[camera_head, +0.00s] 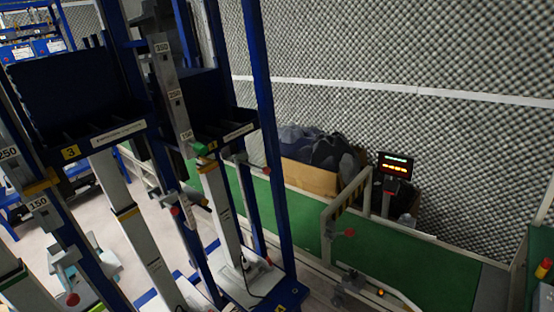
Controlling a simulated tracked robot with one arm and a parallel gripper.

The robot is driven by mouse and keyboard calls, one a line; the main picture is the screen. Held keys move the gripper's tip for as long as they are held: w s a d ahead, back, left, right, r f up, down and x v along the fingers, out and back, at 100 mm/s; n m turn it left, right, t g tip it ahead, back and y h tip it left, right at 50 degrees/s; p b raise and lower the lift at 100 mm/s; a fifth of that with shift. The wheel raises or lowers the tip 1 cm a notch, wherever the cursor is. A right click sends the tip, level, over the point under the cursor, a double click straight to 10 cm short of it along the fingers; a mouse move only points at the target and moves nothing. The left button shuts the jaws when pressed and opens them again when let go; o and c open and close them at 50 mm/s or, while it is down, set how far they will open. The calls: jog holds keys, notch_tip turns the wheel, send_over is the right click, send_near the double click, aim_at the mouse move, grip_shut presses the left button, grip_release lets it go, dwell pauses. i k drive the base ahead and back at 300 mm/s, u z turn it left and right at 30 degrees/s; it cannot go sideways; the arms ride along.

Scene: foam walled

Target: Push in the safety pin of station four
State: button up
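Blue-framed stations stand side by side in the left half, tilted in the view. One carries a yellow plate with the number 3 (70,152). To its right is another station (262,110) with a white label strip (238,131); I cannot read a number four on it. Red knobs show on the stations, one at the middle (175,210), one at the right station (266,170) and one low at the left (72,298). I cannot tell which, if any, is the safety pin. My gripper is not in view.
A green conveyor (410,262) runs behind and to the right, with a metal gate (343,215) across it. A brown box (309,177) with dark contents and a small lit display (397,165) stand by the foam wall (400,60). Pale floor (110,215) shows between the stations.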

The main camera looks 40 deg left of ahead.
aim_at(265, 171)
jog(key=u, duration=0.6)
jog(key=i, duration=1.1)
jog(key=u, duration=0.85)
